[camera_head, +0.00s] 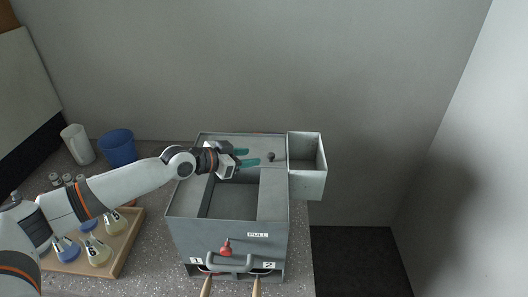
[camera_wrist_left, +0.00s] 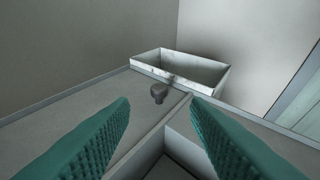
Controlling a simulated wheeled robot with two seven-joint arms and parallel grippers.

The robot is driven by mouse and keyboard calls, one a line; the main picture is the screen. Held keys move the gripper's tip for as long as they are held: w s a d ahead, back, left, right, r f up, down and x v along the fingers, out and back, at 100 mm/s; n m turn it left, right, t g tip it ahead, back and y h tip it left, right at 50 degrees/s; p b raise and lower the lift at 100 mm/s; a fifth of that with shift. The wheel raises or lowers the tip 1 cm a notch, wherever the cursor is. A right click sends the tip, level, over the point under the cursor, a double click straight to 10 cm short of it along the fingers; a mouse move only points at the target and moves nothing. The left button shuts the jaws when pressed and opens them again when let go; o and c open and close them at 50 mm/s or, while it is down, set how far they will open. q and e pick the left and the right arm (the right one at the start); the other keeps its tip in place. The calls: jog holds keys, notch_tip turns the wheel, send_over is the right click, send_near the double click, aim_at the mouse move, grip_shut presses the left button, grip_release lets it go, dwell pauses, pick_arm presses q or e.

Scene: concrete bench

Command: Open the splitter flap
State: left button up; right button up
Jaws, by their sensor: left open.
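The splitter is a grey metal box (camera_head: 185,228) on the bench, with an open top well and a "PULL" label on its front. A small dark knob (camera_head: 271,156) stands on its top panel, right of my left fingertips. In the left wrist view the knob (camera_wrist_left: 158,93) is ahead, between and beyond the fingers. My left gripper (camera_head: 248,157) is open and empty over the top of the box, with teal fingers apart. It does not touch the knob. I cannot tell which panel is the flap. My right gripper is not in view.
An open side bin (camera_head: 308,184) hangs on the box's right; it also shows in the left wrist view (camera_wrist_left: 213,80). A red knob (camera_head: 226,247) and a handle (camera_head: 235,265) are on the front. A wooden tray (camera_head: 124,252) of flasks, a blue cup (camera_head: 117,148) and a white cup (camera_head: 77,143) stand left.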

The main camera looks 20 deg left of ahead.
aim_at(269, 155)
pick_arm(q)
jog(key=x, duration=0.5)
jog(key=shift+w+f+p, duration=0.1)
jog(key=shift+w+p, duration=0.15)
jog(key=shift+p, duration=0.05)
jog(key=shift+w+d+f, duration=0.3)
jog(key=shift+w+d, duration=0.1)
jog(key=shift+w, duration=0.1)
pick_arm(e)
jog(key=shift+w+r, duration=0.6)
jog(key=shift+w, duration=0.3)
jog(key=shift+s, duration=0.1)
pick_arm(q)
grip_shut()
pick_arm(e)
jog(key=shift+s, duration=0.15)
